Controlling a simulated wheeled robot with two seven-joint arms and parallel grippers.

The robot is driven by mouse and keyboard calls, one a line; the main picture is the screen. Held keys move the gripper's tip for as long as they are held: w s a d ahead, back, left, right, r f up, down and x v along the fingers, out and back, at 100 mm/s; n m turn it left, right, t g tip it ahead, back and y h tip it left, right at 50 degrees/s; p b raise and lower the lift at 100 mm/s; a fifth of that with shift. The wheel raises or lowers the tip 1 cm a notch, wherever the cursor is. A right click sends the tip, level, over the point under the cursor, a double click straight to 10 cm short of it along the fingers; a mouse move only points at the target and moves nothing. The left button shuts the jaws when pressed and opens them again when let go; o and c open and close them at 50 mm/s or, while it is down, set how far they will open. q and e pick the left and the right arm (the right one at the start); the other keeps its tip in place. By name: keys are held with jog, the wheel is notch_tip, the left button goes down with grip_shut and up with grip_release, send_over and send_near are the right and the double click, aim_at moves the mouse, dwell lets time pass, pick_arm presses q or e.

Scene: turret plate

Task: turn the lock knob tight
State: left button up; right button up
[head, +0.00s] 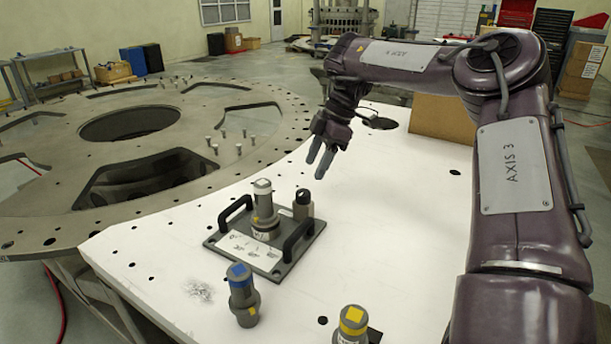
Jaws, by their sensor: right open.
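A grey fixture plate (225,243) with two black handles lies on the white table top. A grey cylinder with a white top (263,203) stands upright on it. Behind and right of the cylinder is a shorter grey post with a black knob (303,196), which looks like the lock knob. My right gripper (315,169) hangs above and slightly right of the knob, fingers pointing down. It is open, empty and apart from the knob. My left gripper is not in view.
A blue-marked cylinder (242,294) and a yellow-marked cylinder (351,325) stand at the front. Small loose hardware (199,290) lies left of them. A large round metal turret plate (60,125) with bolts stands at the left. The table right of the fixture is mostly clear.

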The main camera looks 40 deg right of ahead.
aim_at(304, 192)
jog(key=x, duration=0.3)
jog(key=shift+s+a+f, duration=0.3)
jog(key=shift+a+f, duration=0.05)
jog(key=shift+a, duration=0.05)
jog(key=x, duration=0.3)
jog(key=shift+w+f+p, duration=0.25)
jog(key=shift+p, duration=0.05)
jog(key=c, duration=1)
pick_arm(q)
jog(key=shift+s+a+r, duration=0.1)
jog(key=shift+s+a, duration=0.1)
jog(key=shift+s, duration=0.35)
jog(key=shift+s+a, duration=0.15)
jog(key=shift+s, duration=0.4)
